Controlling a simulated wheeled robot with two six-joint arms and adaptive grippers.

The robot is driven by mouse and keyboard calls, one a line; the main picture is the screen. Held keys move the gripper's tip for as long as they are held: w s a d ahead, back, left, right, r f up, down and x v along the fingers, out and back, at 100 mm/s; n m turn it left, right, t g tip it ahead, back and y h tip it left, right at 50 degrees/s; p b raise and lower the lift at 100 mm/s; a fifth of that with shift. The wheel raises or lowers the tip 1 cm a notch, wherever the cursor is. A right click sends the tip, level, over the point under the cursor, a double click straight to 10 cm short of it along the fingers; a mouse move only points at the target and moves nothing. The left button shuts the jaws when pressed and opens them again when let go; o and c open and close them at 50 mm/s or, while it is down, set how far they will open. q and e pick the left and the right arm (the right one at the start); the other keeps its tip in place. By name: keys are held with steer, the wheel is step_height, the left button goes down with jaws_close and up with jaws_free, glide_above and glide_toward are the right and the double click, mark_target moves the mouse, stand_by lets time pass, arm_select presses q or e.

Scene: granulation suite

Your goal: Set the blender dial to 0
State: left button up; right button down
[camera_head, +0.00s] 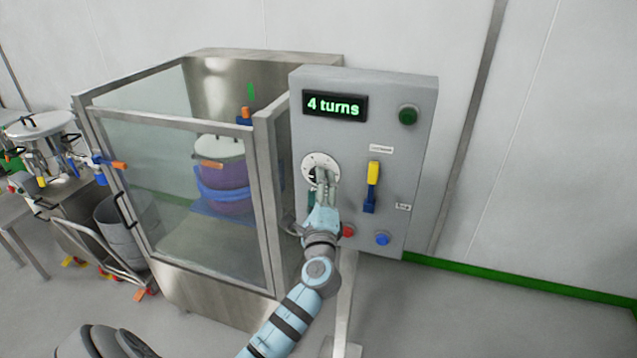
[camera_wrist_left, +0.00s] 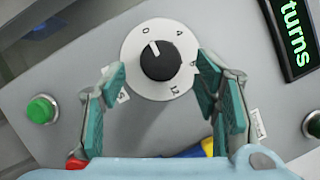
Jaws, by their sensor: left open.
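The blender dial (camera_wrist_left: 162,62) is a black knob on a white numbered disc. In the wrist view its white mark points up and left, towards the 0 printed on the disc. In the head view the disc (camera_head: 312,160) is on the grey control panel (camera_head: 340,135), partly hidden by my gripper. The display (camera_head: 335,106) reads "4 turns". My left gripper (camera_head: 324,180) is in front of the dial. In the wrist view its open fingers (camera_wrist_left: 160,78) stand apart on either side of the knob, with no visible grip on it. My right gripper is not in view.
A yellow and blue switch (camera_head: 372,185) is right of the dial. A green button (camera_head: 408,115) is above, and red (camera_head: 347,230) and blue (camera_head: 382,239) buttons below. A glass-walled metal enclosure (camera_head: 262,185) stands left of the panel. Floor at the right is clear.

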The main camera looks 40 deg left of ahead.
arm_select(q)
steer(key=v, duration=0.9)
steer(key=shift+s+d, duration=0.2)
steer(key=shift+s, duration=0.15)
steer(key=shift+w, duration=0.1)
